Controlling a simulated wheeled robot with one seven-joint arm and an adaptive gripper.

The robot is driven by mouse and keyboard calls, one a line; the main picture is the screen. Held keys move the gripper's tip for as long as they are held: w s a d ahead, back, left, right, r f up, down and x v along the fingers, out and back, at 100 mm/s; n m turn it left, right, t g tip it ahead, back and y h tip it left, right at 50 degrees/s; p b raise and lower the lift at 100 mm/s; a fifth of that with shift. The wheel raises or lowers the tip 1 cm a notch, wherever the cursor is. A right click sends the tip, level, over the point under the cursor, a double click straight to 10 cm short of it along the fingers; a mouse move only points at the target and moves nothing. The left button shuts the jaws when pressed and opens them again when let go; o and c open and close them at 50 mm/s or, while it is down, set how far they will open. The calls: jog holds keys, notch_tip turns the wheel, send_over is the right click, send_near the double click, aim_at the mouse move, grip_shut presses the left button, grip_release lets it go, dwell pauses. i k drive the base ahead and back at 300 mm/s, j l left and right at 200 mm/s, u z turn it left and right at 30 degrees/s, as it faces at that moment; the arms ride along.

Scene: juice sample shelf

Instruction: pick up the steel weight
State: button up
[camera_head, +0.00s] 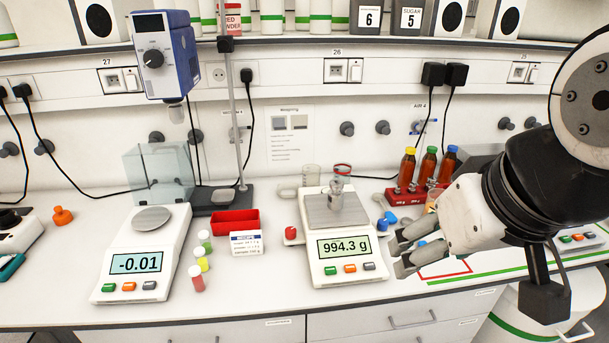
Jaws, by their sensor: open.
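The steel weight (336,193) is a small shiny knobbed cylinder. It stands upright on the metal pan of the right-hand balance (347,273), whose display reads 994.3 g. My gripper (400,252) is open and empty, to the right of this balance and lower in the picture than the weight. Its fingers point left, towards the balance's right edge, and do not touch the weight. My arm comes in from the right and covers part of the bench there.
Another balance (139,263) with a glass shield reads -0.01 at left. A red tray (236,221), a label card (246,243) and small capped vials (201,264) lie between the balances. A red rack (405,195) with several bottles stands behind my gripper. A stirrer stand (222,196) is at back left.

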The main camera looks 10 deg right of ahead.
aim_at(336, 193)
jog(key=z, duration=0.65)
jog(key=i+j+u, duration=0.65)
jog(key=j, duration=0.2)
jog(key=k+j, duration=0.05)
jog(key=k, duration=0.05)
